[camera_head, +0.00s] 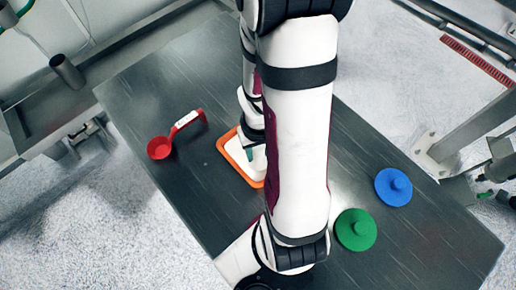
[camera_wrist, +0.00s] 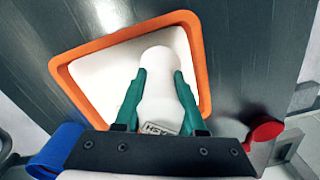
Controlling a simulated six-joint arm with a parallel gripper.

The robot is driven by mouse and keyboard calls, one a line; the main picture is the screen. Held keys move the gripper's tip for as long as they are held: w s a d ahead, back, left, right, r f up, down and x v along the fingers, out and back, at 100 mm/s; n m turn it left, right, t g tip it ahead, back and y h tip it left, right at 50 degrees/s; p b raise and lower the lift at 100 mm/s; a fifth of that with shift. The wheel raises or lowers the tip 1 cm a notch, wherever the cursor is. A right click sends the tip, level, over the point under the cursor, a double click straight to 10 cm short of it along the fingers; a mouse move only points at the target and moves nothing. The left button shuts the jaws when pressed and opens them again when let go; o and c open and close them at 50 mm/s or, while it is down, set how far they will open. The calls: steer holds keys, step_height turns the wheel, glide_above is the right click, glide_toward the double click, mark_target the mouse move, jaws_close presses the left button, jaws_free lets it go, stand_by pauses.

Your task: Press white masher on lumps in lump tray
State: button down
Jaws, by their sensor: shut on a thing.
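The lump tray (camera_head: 228,151) has an orange rim and a white inside, and it lies on the dark metal table, partly hidden behind my arm. It also shows in the wrist view (camera_wrist: 88,52). My gripper (camera_wrist: 159,74) is over the tray, its two green fingers shut on the white masher (camera_wrist: 158,95) from both sides. The masher has a rounded end and a label near the gripper's base. It stands out little against the white tray, and I cannot tell whether it touches the bottom. No lumps can be made out. In the head view my arm hides the masher.
A red scoop (camera_head: 160,147) lies left of the tray. A green knobbed lid (camera_head: 356,230) and a blue knobbed lid (camera_head: 393,187) lie to the right. The table (camera_head: 430,240) is bare at its lower right. A dark cup (camera_head: 67,71) stands beyond the table, upper left.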

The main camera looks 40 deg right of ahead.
steer(key=shift+f, duration=0.1)
stand_by(0.4)
step_height(320, 180, up, 8)
steer(key=shift+f, duration=0.25)
stand_by(0.5)
steer(key=w+d, duration=0.5)
steer(key=d, duration=0.3)
steer(key=shift+w+d+f, duration=0.1)
steer(key=shift+d+f, duration=0.1)
steer(key=shift+f, duration=1.4)
steer(key=shift+w+d+f, duration=0.1)
steer(key=shift+d+f, duration=0.1)
steer(key=shift+f, duration=1.4)
steer(key=shift+f, duration=0.6)
